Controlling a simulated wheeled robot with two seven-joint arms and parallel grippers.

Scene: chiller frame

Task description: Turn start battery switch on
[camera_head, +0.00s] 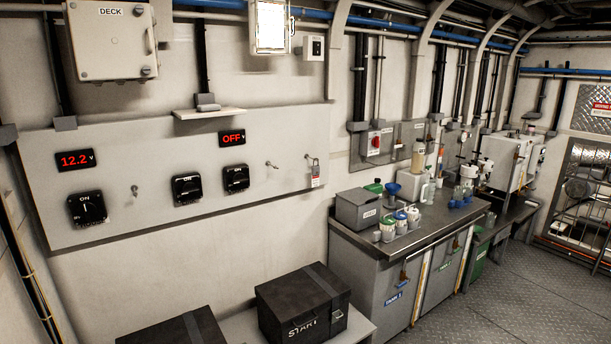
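A pale wall panel (130,175) carries three black rotary switches marked ON. The left switch (87,208) sits below a red display (75,160) reading 12.2 V, and its handle looks upright. The middle switch (187,189) has no display directly above it. The right switch (236,178) sits below a red display (232,138) reading OFF. The handle positions of the middle and right switches are too small to tell. I cannot read which switch is for the start battery. A black box (303,303) labelled START stands below the panel. Neither gripper is in view.
Another black box (172,328) stands at the bottom left. A small shelf (209,113) juts out above the panel. A tag (315,172) hangs at its right end. A cluttered workbench (410,240) stands right. The floor (500,290) at lower right is clear.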

